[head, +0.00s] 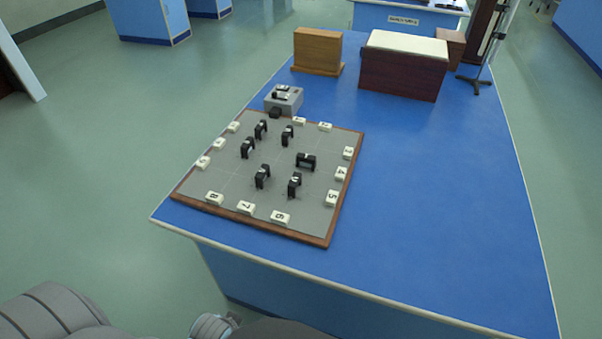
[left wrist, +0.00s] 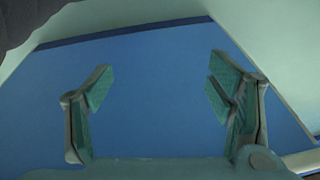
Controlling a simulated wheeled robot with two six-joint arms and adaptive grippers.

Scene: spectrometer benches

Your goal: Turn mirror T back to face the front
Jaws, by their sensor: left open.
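Several small black mirror mounts stand upright on a grey board (head: 215,172) with a wooden rim on the blue bench. One mount (head: 306,161), right of the board's middle, is set more crosswise than the others. The letters on the mounts are too small to read, so I cannot tell by lettering which is mirror T. My left gripper (left wrist: 160,82) is open and empty in the left wrist view, with a plain blue surface beyond its fingers. No mirror shows in that view. My right gripper is not in view.
White numbered blocks, such as one (head: 280,218), line the board's edges. A grey box (head: 284,98) sits at the board's far edge. A wooden block (head: 317,49), a dark box with a pale top (head: 404,65) and a stand (head: 476,82) are farther back. The bench's right side is clear.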

